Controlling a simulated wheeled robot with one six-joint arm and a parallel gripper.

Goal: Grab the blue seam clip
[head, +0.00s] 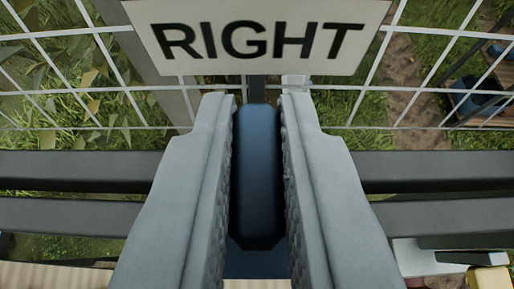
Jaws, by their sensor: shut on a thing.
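The blue seam clip (257,185) is a dark blue block with rounded edges in the middle of the head view. My gripper (258,115) is shut on it, with one grey finger along each side. The clip sits upright between the fingers, just below a sign. Its sides are hidden by the fingers. I cannot tell whether it is still fixed to the structure behind it.
A white sign reading RIGHT (262,38) hangs at the top, in front of a white wire grid (112,70). Dark horizontal rails (75,172) run across on both sides. Grass and a dirt path show beyond the grid. A pale box-like thing (430,255) lies at the lower right.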

